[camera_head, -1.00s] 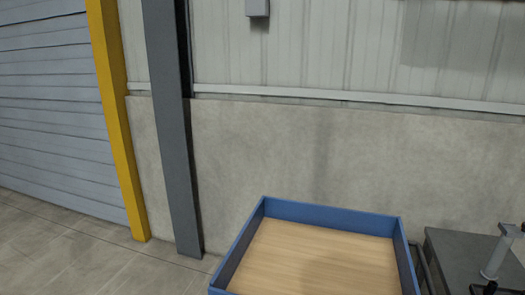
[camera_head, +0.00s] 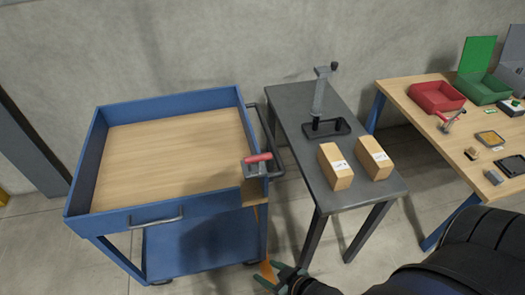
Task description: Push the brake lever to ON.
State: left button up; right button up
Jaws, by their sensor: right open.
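The brake lever (camera_head: 258,158) has a red grip and sits on a small grey block at the front right corner of the blue cart (camera_head: 168,98). The grip lies nearly level, and no ON marking can be read. My right gripper (camera_head: 270,276) is at the bottom edge, open and empty. It is below the lever in the picture and apart from it. My left gripper is not in view.
A wooden workbench (camera_head: 420,120) with a red bin (camera_head: 437,97) and green bin (camera_head: 484,88) stands further right. The cart's wooden top is empty.

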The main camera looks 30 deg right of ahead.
aim_at(254, 160)
jog(key=l, duration=1.8)
jog(key=k+z, duration=0.05)
jog(key=k, duration=0.05)
